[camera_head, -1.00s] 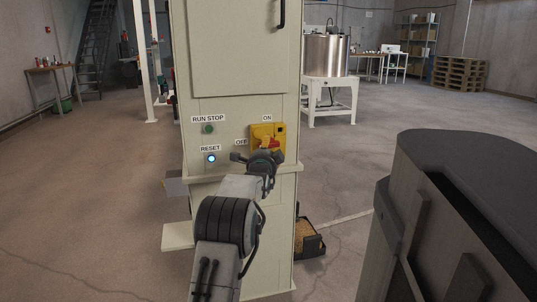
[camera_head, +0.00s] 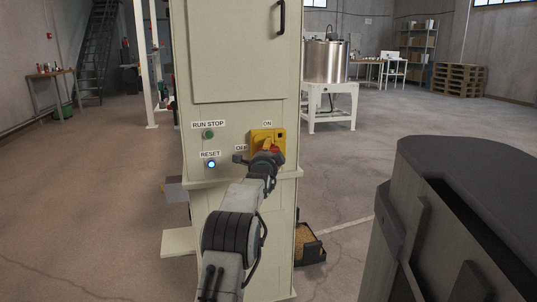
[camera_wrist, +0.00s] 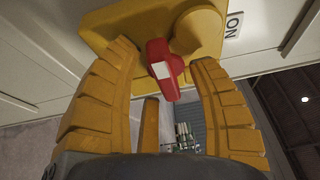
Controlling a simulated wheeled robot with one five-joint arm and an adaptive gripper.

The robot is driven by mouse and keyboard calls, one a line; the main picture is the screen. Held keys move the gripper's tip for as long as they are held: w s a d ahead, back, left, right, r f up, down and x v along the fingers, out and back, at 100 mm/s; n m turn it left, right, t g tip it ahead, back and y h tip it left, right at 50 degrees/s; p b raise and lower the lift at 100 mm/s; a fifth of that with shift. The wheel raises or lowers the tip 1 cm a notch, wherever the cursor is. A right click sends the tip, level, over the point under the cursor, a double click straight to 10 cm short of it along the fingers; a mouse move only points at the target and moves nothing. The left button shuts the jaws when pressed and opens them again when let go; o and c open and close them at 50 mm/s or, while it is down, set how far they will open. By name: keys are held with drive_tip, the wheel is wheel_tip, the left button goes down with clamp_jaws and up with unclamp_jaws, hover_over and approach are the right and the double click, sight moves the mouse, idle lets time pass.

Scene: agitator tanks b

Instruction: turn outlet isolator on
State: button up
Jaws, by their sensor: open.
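The outlet isolator is a yellow plate (camera_head: 261,137) with a red handle (camera_head: 274,149) on the cream cabinet front, with ON above it and OFF to its left. In the wrist view the red handle (camera_wrist: 163,68) with a white patch stands out from the yellow plate (camera_wrist: 115,25). My gripper (camera_wrist: 167,70) is open, its yellow fingers spread on either side of the red handle. No clear contact between fingers and handle shows. In the head view my gripper (camera_head: 266,158) hides the lower part of the isolator.
A green RUN STOP button (camera_head: 209,135) and a lit blue RESET button (camera_head: 211,164) sit left of the isolator. A cabinet ledge (camera_head: 205,182) runs below. A steel tank (camera_head: 326,62) stands behind.

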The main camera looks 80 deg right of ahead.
clamp_jaws()
drive_tip(key=shift+r+m+p, duration=0.4)
drive_tip(key=shift+m+p, duration=0.1)
drive_tip(key=shift+p, duration=0.55)
drive_tip(key=shift+w+f+m+y+p, duration=0.15)
drive_tip(key=shift+m+y+p, duration=0.45)
drive_tip(key=shift+m+p, duration=0.35)
unclamp_jaws()
drive_tip(key=shift+f, duration=0.1)
drive_tip(key=shift+a, duration=0.2)
drive_tip(key=shift+a+r, duration=0.2)
drive_tip(key=shift+a, duration=1.75)
drive_tip(key=shift+a+r, duration=0.2)
drive_tip(key=shift+a, duration=1.7)
drive_tip(key=shift+a+r, duration=0.2)
drive_tip(key=shift+a, duration=1.75)
